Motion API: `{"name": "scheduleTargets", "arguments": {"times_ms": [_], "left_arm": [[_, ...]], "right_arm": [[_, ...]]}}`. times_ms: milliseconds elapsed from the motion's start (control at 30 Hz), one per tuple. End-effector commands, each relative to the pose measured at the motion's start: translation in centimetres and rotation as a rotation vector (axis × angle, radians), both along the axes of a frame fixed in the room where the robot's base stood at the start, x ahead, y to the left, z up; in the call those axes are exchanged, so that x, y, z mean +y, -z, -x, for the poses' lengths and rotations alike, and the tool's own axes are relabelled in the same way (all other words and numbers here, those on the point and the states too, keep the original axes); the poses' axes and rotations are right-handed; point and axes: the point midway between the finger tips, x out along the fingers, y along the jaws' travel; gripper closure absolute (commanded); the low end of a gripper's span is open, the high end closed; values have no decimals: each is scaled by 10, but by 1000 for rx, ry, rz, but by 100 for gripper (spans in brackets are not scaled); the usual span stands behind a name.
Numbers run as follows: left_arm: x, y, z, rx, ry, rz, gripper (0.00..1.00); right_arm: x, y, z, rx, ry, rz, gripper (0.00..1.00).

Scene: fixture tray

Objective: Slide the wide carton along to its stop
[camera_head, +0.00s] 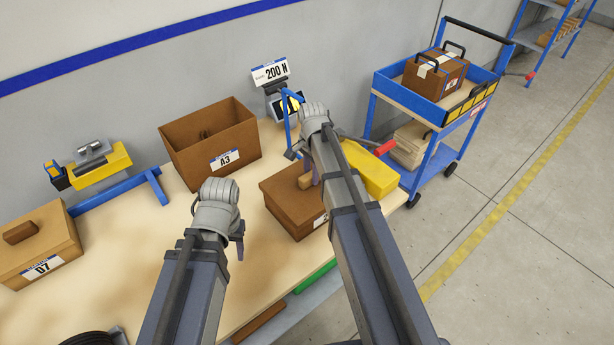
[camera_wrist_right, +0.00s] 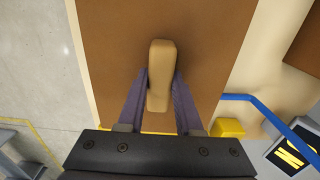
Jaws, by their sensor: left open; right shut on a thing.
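A wide brown carton (camera_head: 290,208) with a tan grip block (camera_head: 305,181) on its lid sits on the table, partly hidden behind my right arm. My right gripper (camera_head: 314,176) is shut on that block; the right wrist view shows its two purple fingers (camera_wrist_right: 160,95) on both sides of the block (camera_wrist_right: 160,70), above the carton's flat top (camera_wrist_right: 110,45). A yellow stop block (camera_head: 372,177) stands to the right of the carton; my arm hides whether they touch. My left gripper (camera_head: 238,246) is open and empty above the table, left of the carton.
An open box A3 (camera_head: 190,158) stands behind. A carton D7 (camera_head: 52,243) is at the left, near a blue rail (camera_head: 115,190) and a yellow fixture (camera_head: 100,172). A blue cart (camera_head: 450,110) is at the right.

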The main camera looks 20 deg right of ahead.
Motion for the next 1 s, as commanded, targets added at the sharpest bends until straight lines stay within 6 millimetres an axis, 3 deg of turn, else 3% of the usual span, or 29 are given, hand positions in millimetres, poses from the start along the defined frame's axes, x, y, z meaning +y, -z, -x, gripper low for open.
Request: {"name": "scheduleTargets", "arguments": {"times_ms": [600, 1000], "left_arm": [[0, 0, 0, 0, 0, 0, 50], [0, 0, 0, 0, 0, 0, 50]], "right_arm": [[-32, 0, -13, 0, 0, 0, 100], [-35, 0, -14, 0, 0, 1, 100]]}}
